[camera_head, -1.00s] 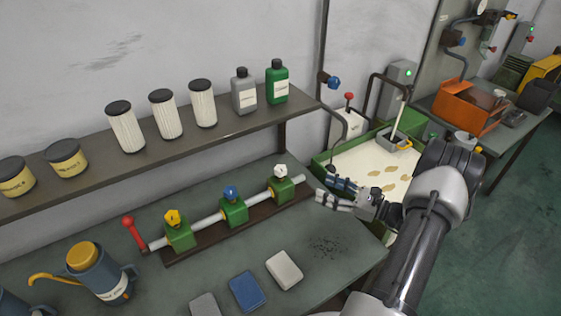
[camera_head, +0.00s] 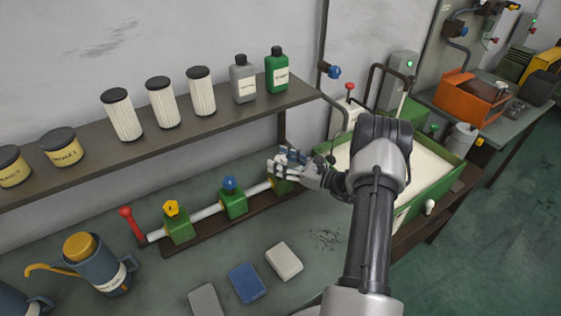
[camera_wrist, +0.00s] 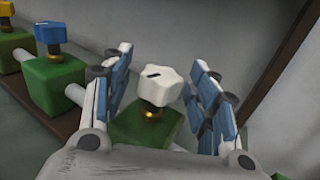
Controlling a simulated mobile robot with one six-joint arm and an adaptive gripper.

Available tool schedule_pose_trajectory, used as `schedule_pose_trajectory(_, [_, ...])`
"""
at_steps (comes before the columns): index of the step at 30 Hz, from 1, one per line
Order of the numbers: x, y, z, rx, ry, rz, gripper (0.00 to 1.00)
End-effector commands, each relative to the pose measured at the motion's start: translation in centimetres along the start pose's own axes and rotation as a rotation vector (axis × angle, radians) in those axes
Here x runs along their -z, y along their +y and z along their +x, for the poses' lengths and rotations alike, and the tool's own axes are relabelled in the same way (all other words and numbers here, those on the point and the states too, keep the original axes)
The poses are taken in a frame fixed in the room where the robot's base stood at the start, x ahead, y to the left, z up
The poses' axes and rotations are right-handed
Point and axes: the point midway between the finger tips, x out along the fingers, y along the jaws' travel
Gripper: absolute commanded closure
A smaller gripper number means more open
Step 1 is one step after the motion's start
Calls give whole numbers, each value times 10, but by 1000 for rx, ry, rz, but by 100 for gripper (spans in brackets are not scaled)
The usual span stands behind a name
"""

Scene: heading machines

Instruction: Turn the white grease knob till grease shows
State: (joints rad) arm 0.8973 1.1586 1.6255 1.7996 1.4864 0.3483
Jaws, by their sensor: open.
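The white grease knob (camera_wrist: 157,84) is a lobed knob with a dark mark on top, on a short brass stem. It stands on the right-hand green valve block (camera_wrist: 148,125) of a pipe with three blocks. My gripper (camera_wrist: 161,58) is open, with one blue-padded finger on each side of the knob in the wrist view. Gaps show on both sides of the knob, and no touch is visible. No grease can be made out.
A blue knob (camera_head: 230,183) and a yellow knob (camera_head: 172,208) sit on the other blocks, with a red lever (camera_head: 130,224) at the pipe's left end. The shelf (camera_head: 130,158) with bottles and filters runs above. A green-rimmed tray (camera_head: 445,180) is at right.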

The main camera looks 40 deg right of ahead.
Motion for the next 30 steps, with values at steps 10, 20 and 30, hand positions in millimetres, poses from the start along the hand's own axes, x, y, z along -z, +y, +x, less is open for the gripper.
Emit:
schedule_pose_trajectory(10, [0,0,4,1,0,0,46])
schedule_pose_trajectory(20, [0,0,4,1,0,-1,68])
schedule_pose_trajectory(30, [0,0,4,0,0,0,91])
